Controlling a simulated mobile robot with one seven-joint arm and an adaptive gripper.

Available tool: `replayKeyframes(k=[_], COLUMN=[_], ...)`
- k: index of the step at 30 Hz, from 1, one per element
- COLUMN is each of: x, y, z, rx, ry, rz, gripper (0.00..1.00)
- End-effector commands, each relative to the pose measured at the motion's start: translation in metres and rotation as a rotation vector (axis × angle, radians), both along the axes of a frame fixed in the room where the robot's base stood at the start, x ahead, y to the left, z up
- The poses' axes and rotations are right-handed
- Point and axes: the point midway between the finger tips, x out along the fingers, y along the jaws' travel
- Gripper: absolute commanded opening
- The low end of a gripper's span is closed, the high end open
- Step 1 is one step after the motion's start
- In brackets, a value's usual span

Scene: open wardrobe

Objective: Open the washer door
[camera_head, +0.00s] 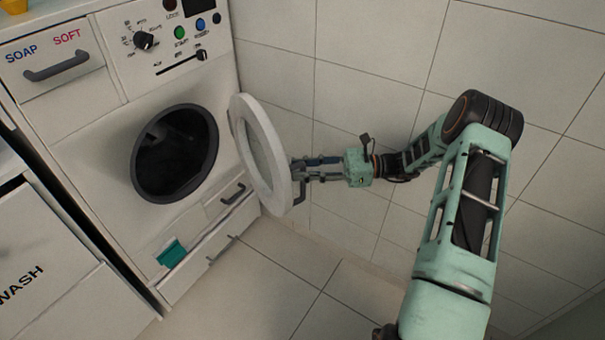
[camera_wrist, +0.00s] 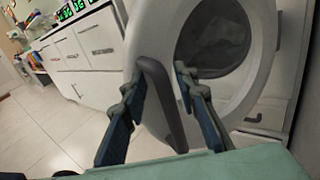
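The white washer (camera_head: 95,115) has its round door (camera_head: 262,155) swung wide out to the right, showing the dark drum opening (camera_head: 175,153). The door's dark grey handle (camera_head: 300,191) is on its outer face. My gripper (camera_head: 297,170) is at that face, beside the handle. In the wrist view, the handle (camera_wrist: 165,110) lies between my two spread fingers (camera_wrist: 157,78), closer to the left one. A gap shows between the handle and the right finger. Whether the left finger touches the handle is unclear.
A tiled wall (camera_head: 340,110) stands close on the right, behind my arm. Tiled floor (camera_head: 285,265) is clear in front of the washer. A teal item (camera_head: 171,253) hangs at the washer's lower front. A cabinet marked "WASH" (camera_head: 40,260) is at the left.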

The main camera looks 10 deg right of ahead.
Motion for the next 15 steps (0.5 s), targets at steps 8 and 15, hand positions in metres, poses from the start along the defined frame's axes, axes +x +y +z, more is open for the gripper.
replayKeyframes(k=[8, 15], x=[0.003, 0.002], y=[0.001, 0.001], z=[0.068, 0.080], rx=[0.033, 0.028], ry=[-0.019, -0.012], rz=[0.003, 0.003], gripper=[0.29, 0.29])
